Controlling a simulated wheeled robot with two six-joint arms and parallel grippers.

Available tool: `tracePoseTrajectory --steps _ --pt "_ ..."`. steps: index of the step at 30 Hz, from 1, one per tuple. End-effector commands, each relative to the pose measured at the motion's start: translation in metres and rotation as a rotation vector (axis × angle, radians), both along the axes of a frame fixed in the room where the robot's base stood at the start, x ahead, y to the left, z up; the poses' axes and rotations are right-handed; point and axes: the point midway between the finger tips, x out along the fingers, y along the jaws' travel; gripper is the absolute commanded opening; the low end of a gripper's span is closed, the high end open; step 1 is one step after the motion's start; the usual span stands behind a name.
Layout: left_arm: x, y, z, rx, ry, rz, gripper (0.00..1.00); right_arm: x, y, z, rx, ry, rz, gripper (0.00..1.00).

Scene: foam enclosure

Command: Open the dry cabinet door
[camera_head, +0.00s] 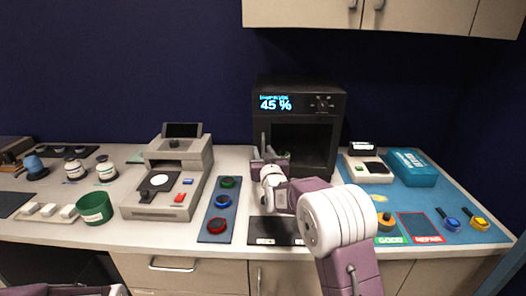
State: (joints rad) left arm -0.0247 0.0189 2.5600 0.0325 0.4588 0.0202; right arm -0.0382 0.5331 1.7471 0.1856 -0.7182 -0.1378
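The dry cabinet (335,115) is a black box at the back middle of the counter, its lit display reading 45 %. Its door (302,146) has a dark window and looks shut. A slim upright handle (263,139) shows at the door's left edge. My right gripper (259,160) is at the lower part of this handle, in front of the cabinet's lower left. I cannot tell whether its fingers are around the handle or just beside it. My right arm hides part of the cabinet's lower front. Only a bit of my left arm shows at the bottom left.
Left of the cabinet stand a grey device (165,180) and a blue mat (219,205) with coloured round pieces. A green cup (95,207) is farther left. On the right are a small white device (367,169), a teal box (412,167) and a teal mat (440,195). Wall cupboards (420,14) hang above.

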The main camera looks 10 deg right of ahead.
Motion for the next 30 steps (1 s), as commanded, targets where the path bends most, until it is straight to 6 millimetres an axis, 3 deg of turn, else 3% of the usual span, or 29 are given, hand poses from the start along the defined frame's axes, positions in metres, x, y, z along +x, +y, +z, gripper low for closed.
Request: tracePoseTrajectory --steps 8,12,30 --pt "0.0 0.0 0.0003 0.0 0.0 0.0 0.36 0.0036 -0.0004 -0.0002 0.0 0.0 0.0 0.32" --pt "0.0 0.0 0.0003 0.0 0.0 0.0 0.36 0.0034 -0.0004 -0.0002 0.0 0.0 0.0 0.0" --pt "0.0 0.0 0.0003 0.0 0.0 0.0 0.36 0.0032 -0.0004 -0.0005 0.0 0.001 0.0 0.0"
